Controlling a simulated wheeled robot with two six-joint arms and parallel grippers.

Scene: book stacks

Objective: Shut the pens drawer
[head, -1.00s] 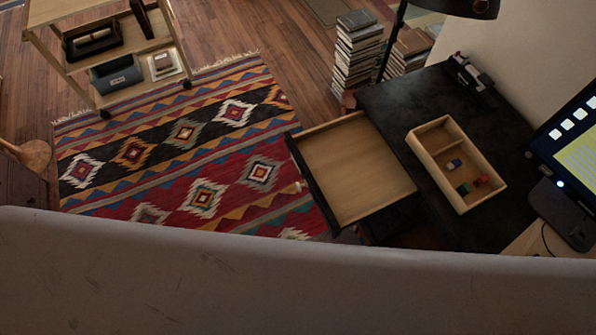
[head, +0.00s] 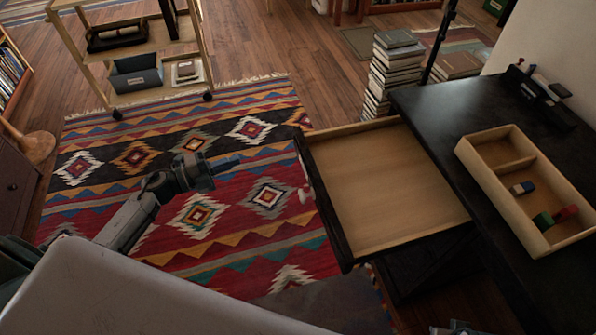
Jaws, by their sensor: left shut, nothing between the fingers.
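The drawer (head: 392,184) is pulled far out of the black desk (head: 440,108). Its light wood inside is empty, and its dark front with a pale knob (head: 305,194) faces left towards the rug. No label shows, so I cannot tell from the picture that it is for pens. My left gripper (head: 230,163) is shut and empty. In the picture it lies left of the drawer front, over the rug, apart from the knob. My right gripper does not show clearly; only a small grey piece sits at the bottom edge.
A wooden tray (head: 481,180) with several small coloured blocks stands on the desk. Book stacks (head: 396,70) stand behind the desk. A shelf trolley (head: 150,80) stands at the back left. The patterned rug (head: 225,205) in front of the drawer is clear.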

